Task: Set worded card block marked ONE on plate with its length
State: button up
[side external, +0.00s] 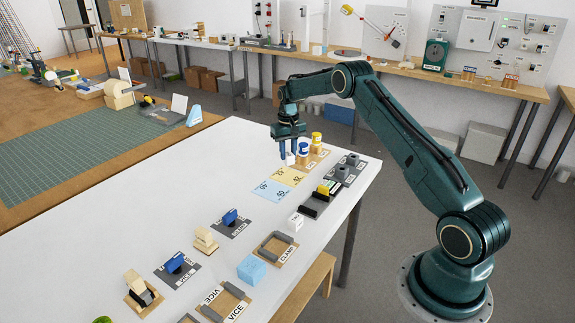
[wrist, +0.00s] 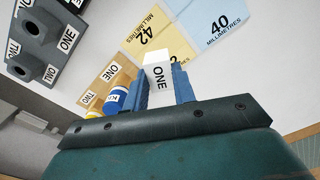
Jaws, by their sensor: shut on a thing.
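My gripper (side external: 288,147) has blue fingers and is shut on a white block (wrist: 157,70) with ONE printed on its face. The block also shows between the fingertips in the side external view (side external: 290,158), held above the white table. A pale yellow plate (wrist: 150,38) reads 42 MILLIMETRES, and a pale blue plate (wrist: 218,22) beside it reads 40 MILLIMETRES. In the side external view, the yellow plate (side external: 288,176) and the blue plate (side external: 270,191) lie flat on the table, just below and in front of my gripper. The block hides part of the yellow plate in the wrist view.
A wooden board (wrist: 110,77) labelled ONE and TWO, with blue and yellow pots, lies close to the fingers. A grey holder (wrist: 42,38) stands farther off. Another white block (side external: 296,222), a light blue block (side external: 252,269) and a CLAMP board (side external: 277,250) sit nearer the front.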

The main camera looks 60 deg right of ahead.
aim_at(288, 165)
jog(key=shift+f, duration=0.25)
jog(key=shift+f, duration=2.6)
jog(key=o, duration=0.9)
jog(key=shift+c, duration=0.2)
jog(key=shift+r, duration=3.45)
jog(key=shift+r, duration=0.15)
